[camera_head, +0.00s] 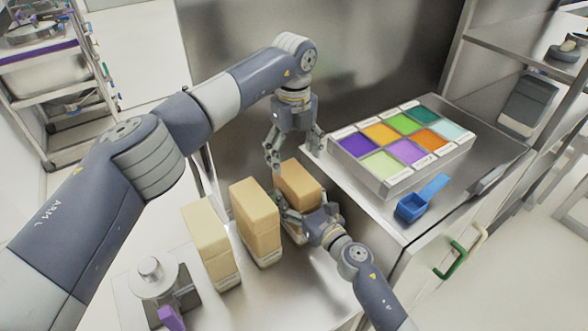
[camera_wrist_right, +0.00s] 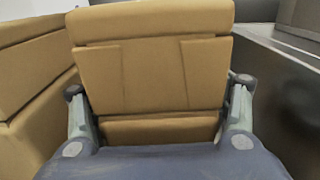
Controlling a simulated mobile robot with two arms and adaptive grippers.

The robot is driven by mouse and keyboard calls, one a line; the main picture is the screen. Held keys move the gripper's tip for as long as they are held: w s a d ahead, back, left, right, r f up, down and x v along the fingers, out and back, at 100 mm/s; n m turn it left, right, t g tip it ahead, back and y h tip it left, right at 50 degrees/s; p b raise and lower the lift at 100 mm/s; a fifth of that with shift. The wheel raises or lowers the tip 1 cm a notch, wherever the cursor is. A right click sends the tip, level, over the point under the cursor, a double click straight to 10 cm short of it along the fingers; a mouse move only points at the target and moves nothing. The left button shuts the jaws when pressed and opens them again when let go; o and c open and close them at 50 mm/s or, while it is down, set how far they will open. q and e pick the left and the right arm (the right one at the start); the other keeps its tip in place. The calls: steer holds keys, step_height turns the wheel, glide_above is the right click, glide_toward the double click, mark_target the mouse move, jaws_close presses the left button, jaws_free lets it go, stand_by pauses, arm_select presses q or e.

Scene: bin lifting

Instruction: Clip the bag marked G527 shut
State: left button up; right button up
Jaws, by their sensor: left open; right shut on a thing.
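Three tan paper bags stand in a row on the metal bench: a paler left bag (camera_head: 206,240), a middle bag (camera_head: 255,220) and a right bag (camera_head: 299,182). Their tops look folded over. Their labels are too small or hidden to read, so I cannot tell which is G527. My right gripper (camera_head: 304,212) is shut on the right bag. In the right wrist view, its fingers (camera_wrist_right: 158,122) sit either side of that bag (camera_wrist_right: 152,75). My left gripper (camera_head: 293,156) is open and empty, just above and behind the right bag. I see no clip for certain.
A round metal device (camera_head: 150,278) and a purple piece (camera_head: 171,318) are at front left. The counter side lies close right of the held bag.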

arm_select(q)
step_height(320, 180, up, 5)
steer(key=shift+r, duration=0.2)
arm_select(e)
steer(key=o, duration=1.6)
steer(key=shift+o, duration=0.2)
steer(key=v, duration=1.2)
